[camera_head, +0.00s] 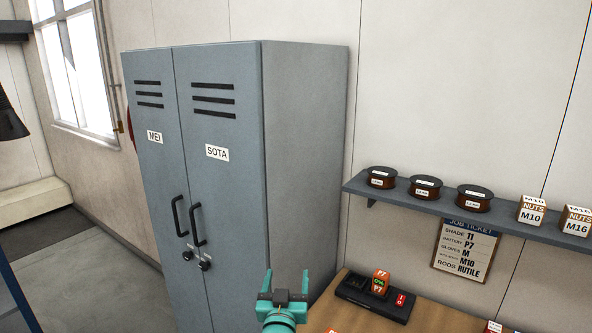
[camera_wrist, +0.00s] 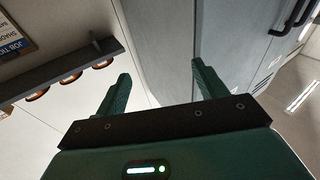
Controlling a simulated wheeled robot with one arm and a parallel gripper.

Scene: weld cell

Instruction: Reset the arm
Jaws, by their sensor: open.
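My gripper (camera_head: 286,284) shows at the bottom middle of the head view, in front of the right side of the grey locker. Its teal fingers are spread apart with nothing between them. In the wrist view my gripper (camera_wrist: 160,85) also stands open and empty, its two fingers pointing up in the picture toward the wall and the locker.
A grey two-door locker (camera_head: 305,150), marked MEI and SOTA, stands shut. Right of it is a bench (camera_head: 430,318) with a black charger (camera_head: 366,299) and an orange battery (camera_head: 381,281). A shelf (camera_head: 440,209) above holds spools and nut boxes, with a job ticket (camera_head: 465,250) below.

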